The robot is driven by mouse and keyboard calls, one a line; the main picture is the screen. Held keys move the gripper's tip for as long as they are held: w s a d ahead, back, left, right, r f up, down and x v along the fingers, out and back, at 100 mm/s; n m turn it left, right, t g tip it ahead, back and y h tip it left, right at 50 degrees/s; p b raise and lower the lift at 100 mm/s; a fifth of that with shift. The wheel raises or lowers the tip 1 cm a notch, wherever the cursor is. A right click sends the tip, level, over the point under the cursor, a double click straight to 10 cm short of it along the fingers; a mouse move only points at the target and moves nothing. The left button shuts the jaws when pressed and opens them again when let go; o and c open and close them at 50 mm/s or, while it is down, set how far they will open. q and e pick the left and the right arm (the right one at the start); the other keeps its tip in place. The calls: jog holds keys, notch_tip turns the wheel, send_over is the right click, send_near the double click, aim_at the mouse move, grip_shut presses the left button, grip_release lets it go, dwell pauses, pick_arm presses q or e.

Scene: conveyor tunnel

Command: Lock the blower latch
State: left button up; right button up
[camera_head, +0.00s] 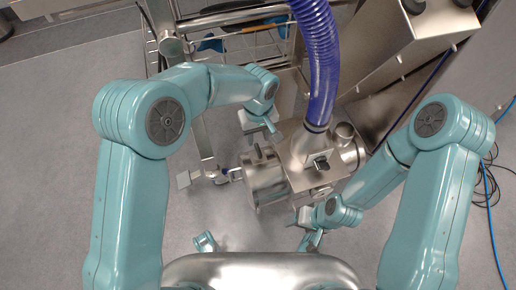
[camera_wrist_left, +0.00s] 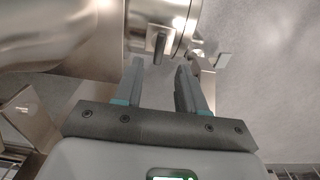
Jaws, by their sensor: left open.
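The metal blower (camera_head: 265,182) stands in the middle of the head view, with a round drum and a flat-topped housing. A small dark latch lever (camera_head: 258,152) sits at the top edge of the drum. In the left wrist view the lever (camera_wrist_left: 159,46) stands up from the metal rim, just beyond my fingertips. My left gripper (camera_head: 274,134) is just above the lever in the head view. In the wrist view my left gripper (camera_wrist_left: 160,70) is open, with nothing between its fingers. My right gripper (camera_head: 304,217) is low beside the blower's front; its jaw opening is unclear.
A blue ribbed hose (camera_head: 318,60) rises from the blower. A dark knob (camera_head: 321,163) sits on the housing. A metal frame (camera_head: 230,20) stands behind, and a large steel cabinet (camera_head: 400,45) is at the right. Blue cables (camera_head: 488,190) lie on the floor at right. Floor at left is clear.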

aim_at(258, 149)
pick_arm(q)
notch_tip(258, 149, down, 7)
jog(key=shift+r+b, duration=0.2)
jog(key=shift+b, duration=0.7)
grip_shut()
